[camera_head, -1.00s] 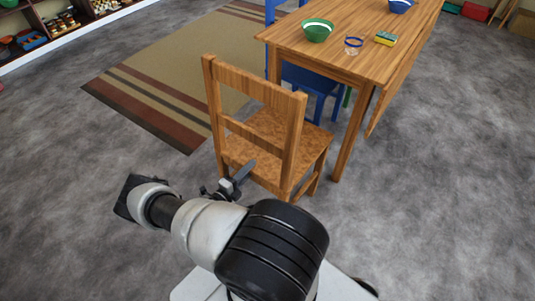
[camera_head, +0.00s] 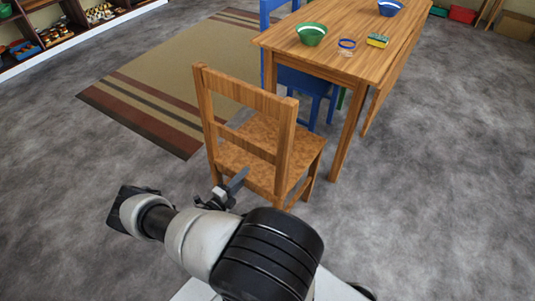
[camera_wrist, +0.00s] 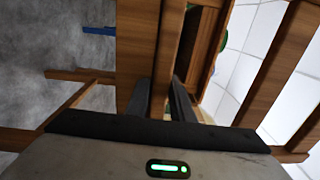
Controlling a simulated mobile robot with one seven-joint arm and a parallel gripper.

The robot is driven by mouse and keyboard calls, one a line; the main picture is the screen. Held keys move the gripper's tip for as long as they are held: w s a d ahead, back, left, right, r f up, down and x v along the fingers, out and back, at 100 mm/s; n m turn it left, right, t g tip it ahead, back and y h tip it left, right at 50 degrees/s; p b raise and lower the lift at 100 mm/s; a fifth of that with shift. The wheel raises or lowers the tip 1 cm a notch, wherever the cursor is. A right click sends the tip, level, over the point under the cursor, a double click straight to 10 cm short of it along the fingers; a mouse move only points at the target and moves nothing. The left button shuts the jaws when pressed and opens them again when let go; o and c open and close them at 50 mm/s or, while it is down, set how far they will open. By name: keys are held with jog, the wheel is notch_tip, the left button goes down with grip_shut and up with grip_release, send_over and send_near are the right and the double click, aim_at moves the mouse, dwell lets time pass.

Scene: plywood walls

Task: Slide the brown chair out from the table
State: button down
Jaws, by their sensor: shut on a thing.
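The brown wooden chair (camera_head: 248,97) stands upright on the carpet with its back towards me, at the near left end of the wooden table (camera_head: 335,50). A gap of floor shows between its seat and the nearest table leg. My gripper (camera_head: 238,180) is low behind the chair's back, by the rear edge of the seat. In the wrist view, my gripper's (camera_wrist: 160,98) two dark fingers sit on either side of a wooden part of the chair (camera_wrist: 172,50) and are shut on it. The exact contact is partly hidden.
A blue chair (camera_head: 305,84) is tucked under the table's left side. A green bowl (camera_head: 312,35), a clear blue-rimmed cup (camera_head: 346,46), a sponge (camera_head: 377,40) and a blue bowl (camera_head: 390,7) are on the table. A striped rug (camera_head: 170,90) lies left. Grey floor is open nearby.

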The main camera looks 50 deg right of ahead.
jog(key=shift+d+f+b, duration=0.2)
jog(key=shift+f+b, duration=0.6)
jog(key=shift+b, duration=0.2)
jog(key=c, duration=1.5)
grip_release()
jog(key=shift+o, duration=0.3)
jog(key=shift+f, duration=0.1)
jog(key=shift+a, duration=0.1)
jog(key=shift+f, duration=0.1)
jog(key=s+a, duration=0.1)
jog(key=a, duration=1.1)
